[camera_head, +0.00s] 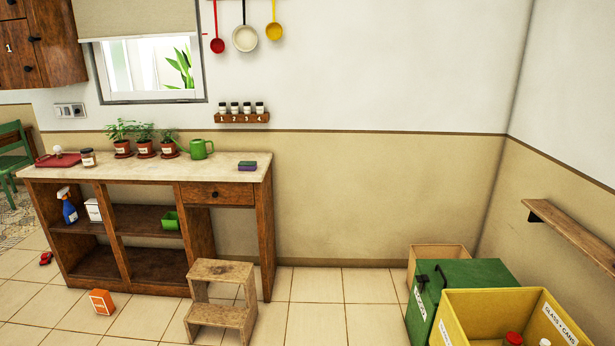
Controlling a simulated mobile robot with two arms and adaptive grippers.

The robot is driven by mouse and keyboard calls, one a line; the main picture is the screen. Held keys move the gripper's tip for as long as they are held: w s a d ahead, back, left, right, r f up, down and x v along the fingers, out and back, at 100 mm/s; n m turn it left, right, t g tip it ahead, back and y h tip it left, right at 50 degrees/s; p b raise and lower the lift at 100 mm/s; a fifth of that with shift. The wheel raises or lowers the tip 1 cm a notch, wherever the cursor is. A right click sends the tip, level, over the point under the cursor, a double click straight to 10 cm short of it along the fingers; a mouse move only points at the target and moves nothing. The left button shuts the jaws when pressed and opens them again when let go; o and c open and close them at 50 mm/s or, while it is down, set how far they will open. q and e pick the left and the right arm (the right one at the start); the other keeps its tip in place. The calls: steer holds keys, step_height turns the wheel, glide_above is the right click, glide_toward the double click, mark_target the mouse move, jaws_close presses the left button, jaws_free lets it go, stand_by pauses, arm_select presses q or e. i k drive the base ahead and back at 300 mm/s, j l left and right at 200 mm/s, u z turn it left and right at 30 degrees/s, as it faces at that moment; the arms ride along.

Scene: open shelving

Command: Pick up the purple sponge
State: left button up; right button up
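A small sponge (247,166) lies on the right end of the wooden counter (225,170). It looks purple on top with a green layer showing at its lower edge. It lies flat near the back of the counter top, with bare surface around it. Neither of my grippers shows in the head view.
A green watering can (201,149) and several potted plants (145,147) stand left of the sponge. A wooden step stool (220,302) stands on the floor before the counter. An orange box (102,302) lies on the floor. A green bin (462,282) and yellow bin (480,302) stand right.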

mark_target(252, 167)
steer(key=i, duration=2.05)
